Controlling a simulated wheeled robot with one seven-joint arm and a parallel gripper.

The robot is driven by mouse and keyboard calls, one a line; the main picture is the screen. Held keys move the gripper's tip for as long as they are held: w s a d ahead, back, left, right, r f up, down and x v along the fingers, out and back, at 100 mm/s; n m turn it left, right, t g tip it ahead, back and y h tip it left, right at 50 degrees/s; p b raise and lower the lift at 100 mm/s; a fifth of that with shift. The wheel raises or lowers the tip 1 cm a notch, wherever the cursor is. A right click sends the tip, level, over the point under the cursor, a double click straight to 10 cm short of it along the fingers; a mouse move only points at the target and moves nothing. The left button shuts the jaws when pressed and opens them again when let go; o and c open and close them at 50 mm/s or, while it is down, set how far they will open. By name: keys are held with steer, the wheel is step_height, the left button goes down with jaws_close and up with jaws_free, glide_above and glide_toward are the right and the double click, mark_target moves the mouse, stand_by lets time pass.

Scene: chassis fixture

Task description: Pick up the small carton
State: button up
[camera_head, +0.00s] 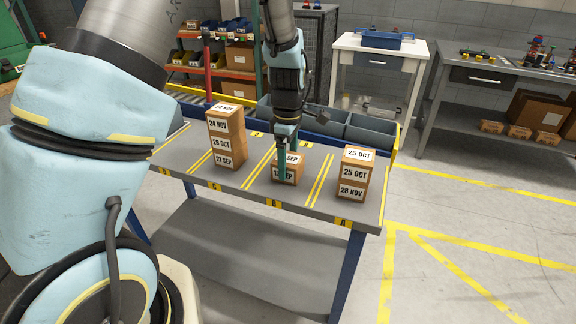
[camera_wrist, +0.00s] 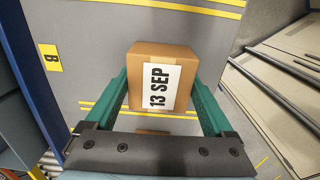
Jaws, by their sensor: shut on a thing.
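The small brown carton (camera_head: 291,175) stands in the middle lane of the grey table, between two stacks. Its label is partly covered by my fingers in the head view. In the wrist view the carton (camera_wrist: 160,84) shows a white label reading 13 SEP. My gripper (camera_head: 287,157) reaches down over it from above. In the wrist view the green fingers of my gripper (camera_wrist: 160,98) lie along its left and right sides, shut on it. The carton appears to be at table level; I cannot tell whether its underside touches the table.
A taller carton stack (camera_head: 226,138) stands to the left and a lower carton stack (camera_head: 354,174) to the right. Grey bins (camera_head: 368,133) line the back of the table (camera_head: 245,180). Bare lanes with yellow lines separate the stacks.

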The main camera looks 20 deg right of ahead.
mark_target(288, 158)
steer(key=shift+r, duration=0.1)
step_height(288, 158, up, 9)
steer(key=shift+r+b, duration=0.1)
steer(key=shift+b, duration=1.1)
step_height(288, 158, up, 12)
steer(key=p, duration=0.8)
steer(key=shift+r, duration=0.2)
